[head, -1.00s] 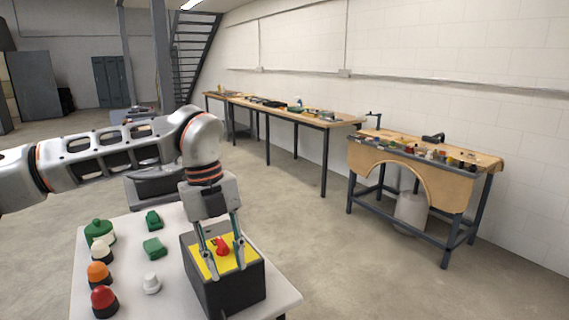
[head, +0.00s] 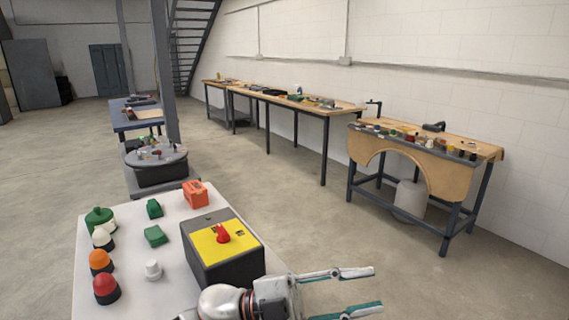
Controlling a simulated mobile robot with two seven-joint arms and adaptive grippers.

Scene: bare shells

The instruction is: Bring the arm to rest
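My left gripper (head: 376,289) is at the bottom of the head view, just past the right front of the white table (head: 180,290). Its two fingers point right and stand wide apart, with nothing between them. The wrist is in front of the black box (head: 215,268), which has a yellow top (head: 208,240) and a red knob (head: 223,234). The gripper is clear of the knob. My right gripper is not in view.
A round grey stand (head: 157,158) is behind. Workbenches line the right wall; open floor lies between.

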